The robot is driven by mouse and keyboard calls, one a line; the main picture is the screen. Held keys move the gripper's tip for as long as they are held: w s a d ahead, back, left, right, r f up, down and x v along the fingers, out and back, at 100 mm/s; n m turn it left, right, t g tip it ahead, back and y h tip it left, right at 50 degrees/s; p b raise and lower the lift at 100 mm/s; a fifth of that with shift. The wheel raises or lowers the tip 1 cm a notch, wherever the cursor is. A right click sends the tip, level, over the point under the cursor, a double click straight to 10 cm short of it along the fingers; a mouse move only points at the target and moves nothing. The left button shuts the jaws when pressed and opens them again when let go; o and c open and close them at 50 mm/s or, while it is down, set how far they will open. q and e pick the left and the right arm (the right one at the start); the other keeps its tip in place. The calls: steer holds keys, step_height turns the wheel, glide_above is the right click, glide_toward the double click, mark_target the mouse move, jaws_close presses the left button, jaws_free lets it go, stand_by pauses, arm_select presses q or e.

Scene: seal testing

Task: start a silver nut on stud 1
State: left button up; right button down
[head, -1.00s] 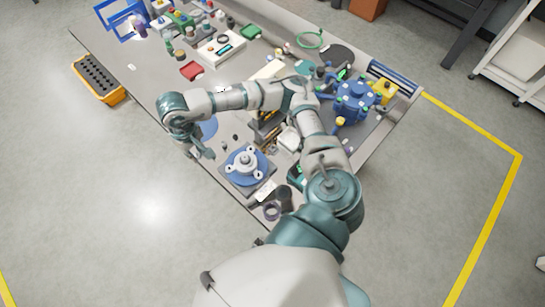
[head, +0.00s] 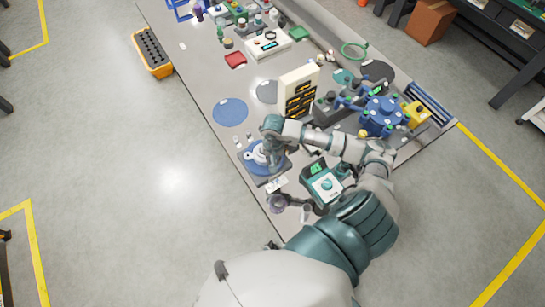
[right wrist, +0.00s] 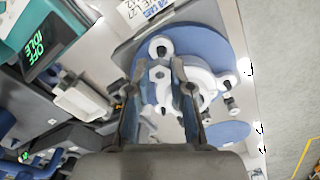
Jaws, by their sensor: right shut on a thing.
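The test fixture is a blue disc (right wrist: 222,35) with a white lobed flange (right wrist: 196,74) on it, seen in the right wrist view. In the head view the blue disc (head: 254,168) sits on a grey square plate, partly covered by my right gripper (head: 268,150). In the right wrist view my right gripper (right wrist: 159,72) points at one lobe of the flange. Its fingers are shut on a small pale, ring-like piece (right wrist: 158,73), apparently the silver nut. Whether it touches a stud is hidden. I cannot read which stud is number 1. My left gripper is not in view.
A teal tester (head: 323,184) stands close to the right of the fixture; its screen (right wrist: 45,45) reads OFF IDLE. A white label card (head: 276,185) lies at the front. A blue round mat (head: 230,112) lies behind the fixture. A blue valve assembly (head: 382,116) stands at the right.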

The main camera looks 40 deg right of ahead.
step_height(320, 180, down, 2)
steer(key=shift+b, duration=0.3)
steer(key=shift+n, duration=0.5)
steer(key=n, duration=0.3)
steer(key=n+b, duration=0.6)
steer(key=n, duration=0.1)
steer(key=shift+a+n+b, duration=0.1)
steer(key=shift+n+b, duration=0.2)
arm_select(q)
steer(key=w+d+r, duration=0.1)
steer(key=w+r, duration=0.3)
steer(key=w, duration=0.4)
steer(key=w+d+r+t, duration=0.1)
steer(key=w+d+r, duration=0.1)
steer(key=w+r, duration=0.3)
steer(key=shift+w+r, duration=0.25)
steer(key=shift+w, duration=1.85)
arm_select(e)
steer(key=shift+r+n, duration=0.1)
steer(key=shift+n, duration=0.2)
arm_select(q)
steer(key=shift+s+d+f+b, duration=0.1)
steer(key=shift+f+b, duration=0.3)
steer(key=shift+b, duration=0.1)
arm_select(e)
steer(key=shift+s, duration=0.1)
